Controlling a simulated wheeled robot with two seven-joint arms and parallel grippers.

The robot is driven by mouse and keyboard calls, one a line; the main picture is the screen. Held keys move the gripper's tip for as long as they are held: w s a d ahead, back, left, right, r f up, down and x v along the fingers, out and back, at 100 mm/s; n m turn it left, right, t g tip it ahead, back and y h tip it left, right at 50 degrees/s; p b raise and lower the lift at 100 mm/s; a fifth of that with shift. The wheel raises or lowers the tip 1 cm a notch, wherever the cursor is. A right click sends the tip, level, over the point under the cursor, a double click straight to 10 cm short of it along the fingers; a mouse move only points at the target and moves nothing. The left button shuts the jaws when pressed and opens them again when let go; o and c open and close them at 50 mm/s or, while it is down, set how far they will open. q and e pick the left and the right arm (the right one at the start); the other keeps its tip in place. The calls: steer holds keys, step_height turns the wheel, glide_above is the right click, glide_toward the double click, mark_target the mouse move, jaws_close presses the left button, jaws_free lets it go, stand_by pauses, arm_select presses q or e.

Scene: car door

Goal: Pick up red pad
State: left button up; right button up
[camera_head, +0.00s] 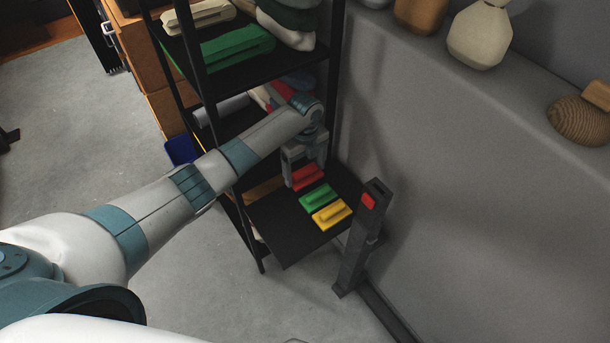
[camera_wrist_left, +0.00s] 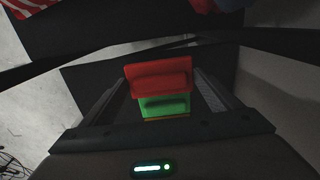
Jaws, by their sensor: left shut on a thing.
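The red pad (camera_head: 308,178) is at the far end of a row of pads on the low black shelf in the head view. My left gripper (camera_head: 305,182) reaches down over it from above and is shut on it. In the left wrist view the red pad (camera_wrist_left: 158,75) sits between the two fingers of my left gripper (camera_wrist_left: 160,92), with its raised grip facing the camera. Whether the pad touches the shelf cannot be told. My right gripper is not in view.
A green pad (camera_head: 318,197) and a yellow pad (camera_head: 331,214) lie beside the red one on the black shelf (camera_head: 280,225). A dark post (camera_head: 360,240) with a red patch stands close to the right. Upper shelves hold a large green pad (camera_head: 238,48). A grey wall is right.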

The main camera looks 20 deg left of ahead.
arm_select(q)
steer(key=s+d+r, duration=0.6)
steer(key=d+r, duration=0.1)
steer(key=d, duration=0.2)
steer(key=shift+s+d+r+b, duration=0.3)
steer(key=shift+s+r+b, duration=0.05)
steer(key=shift+r, duration=0.05)
